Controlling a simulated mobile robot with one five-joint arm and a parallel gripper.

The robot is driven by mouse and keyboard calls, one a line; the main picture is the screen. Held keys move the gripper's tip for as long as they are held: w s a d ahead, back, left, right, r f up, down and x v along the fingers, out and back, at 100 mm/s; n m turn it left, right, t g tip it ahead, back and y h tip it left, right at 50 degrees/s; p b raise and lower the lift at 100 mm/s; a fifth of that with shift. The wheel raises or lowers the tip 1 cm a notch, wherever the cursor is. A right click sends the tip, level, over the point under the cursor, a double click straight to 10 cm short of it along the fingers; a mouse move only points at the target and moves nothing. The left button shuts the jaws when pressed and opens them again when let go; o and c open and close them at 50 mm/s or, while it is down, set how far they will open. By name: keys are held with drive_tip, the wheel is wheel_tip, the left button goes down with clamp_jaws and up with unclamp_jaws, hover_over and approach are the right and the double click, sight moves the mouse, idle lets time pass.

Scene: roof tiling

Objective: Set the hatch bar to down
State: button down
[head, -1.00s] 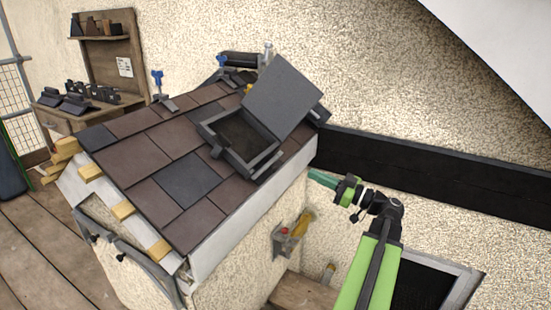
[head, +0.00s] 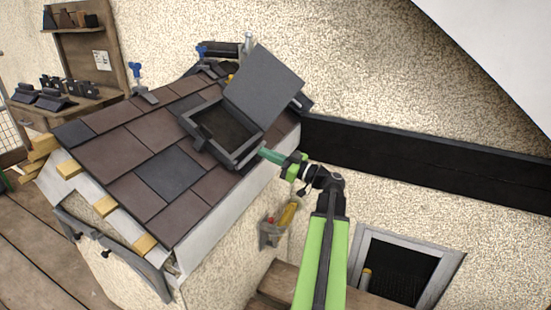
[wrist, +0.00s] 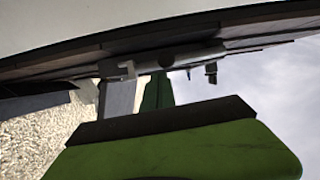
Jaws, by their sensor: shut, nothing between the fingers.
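The roof hatch stands open on the small tiled roof, its flat grey lid (head: 264,86) tilted up and back. Its dark frame (head: 238,158) surrounds a dark opening. In the wrist view the dark green fingers (wrist: 158,92) are under a dark edge, partly hidden by my wrist.
Brown and dark tiles (head: 122,154) cover the roof. A dark beam (head: 420,160) runs along the wall to the right. A wooden bench (head: 70,112) holds dark parts at far left.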

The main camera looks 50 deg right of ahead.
drive_tip(key=shift+w+f, duration=0.15)
drive_tip(key=shift+w, duration=0.05)
drive_tip(key=shift+w+a+f+b, duration=0.15)
drive_tip(key=shift+w+f+b, duration=0.4)
drive_tip(key=shift+b, duration=0.1)
